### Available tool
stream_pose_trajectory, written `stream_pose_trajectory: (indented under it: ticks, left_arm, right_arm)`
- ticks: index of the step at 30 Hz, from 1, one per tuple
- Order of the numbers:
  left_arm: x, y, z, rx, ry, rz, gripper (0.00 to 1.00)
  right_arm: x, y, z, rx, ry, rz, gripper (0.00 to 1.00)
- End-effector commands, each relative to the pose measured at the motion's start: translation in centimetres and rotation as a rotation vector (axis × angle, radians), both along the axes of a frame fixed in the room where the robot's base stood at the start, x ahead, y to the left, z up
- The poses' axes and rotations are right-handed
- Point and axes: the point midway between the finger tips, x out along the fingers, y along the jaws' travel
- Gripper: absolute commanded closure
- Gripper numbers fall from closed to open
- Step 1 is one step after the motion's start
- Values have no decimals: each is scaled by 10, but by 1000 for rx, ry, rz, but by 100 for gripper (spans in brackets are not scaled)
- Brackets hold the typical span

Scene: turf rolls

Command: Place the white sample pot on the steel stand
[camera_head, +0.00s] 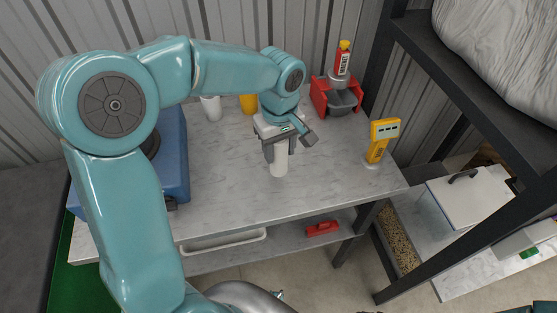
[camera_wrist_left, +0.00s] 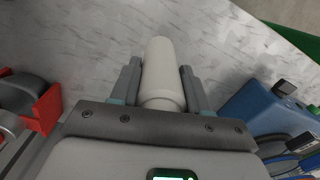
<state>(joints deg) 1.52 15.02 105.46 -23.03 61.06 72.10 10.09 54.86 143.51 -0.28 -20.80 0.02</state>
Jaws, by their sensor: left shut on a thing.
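My left gripper (camera_head: 279,150) reaches over the pale marble-like table top, pointing down. It is shut on a white cylindrical pot (camera_head: 279,166), which stays upright below the jaws. I cannot tell whether its base touches the table. In the left wrist view the white pot (camera_wrist_left: 161,72) lies between the two grey fingers. Another white vessel (camera_head: 211,108) stands farther back, partly hidden by my arm. My right gripper is not in view.
A yellow container (camera_head: 249,104) stands at the back. A yellow meter (camera_head: 382,138) stands at the right edge. A blue case (camera_head: 174,150) is left. The table's front middle is clear.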

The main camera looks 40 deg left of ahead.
Motion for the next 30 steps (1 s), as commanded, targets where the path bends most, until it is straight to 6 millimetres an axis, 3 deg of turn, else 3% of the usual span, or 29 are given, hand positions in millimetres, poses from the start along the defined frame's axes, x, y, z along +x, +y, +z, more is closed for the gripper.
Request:
stream_pose_trajectory:
  ticks: [10,23,24,25,30]
  left_arm:
    - [-1,2,-45,0,2,2,88]
    - [0,1,-53,0,-1,2,88]
    - [0,1,-51,0,-1,2,41]
    - [0,1,-51,0,-1,2,32]
    - [0,1,-51,0,-1,2,29]
  right_arm:
    - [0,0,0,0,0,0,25]
    - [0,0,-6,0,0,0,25]
    - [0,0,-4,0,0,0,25]
    - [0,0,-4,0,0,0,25]
    - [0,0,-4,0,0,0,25]
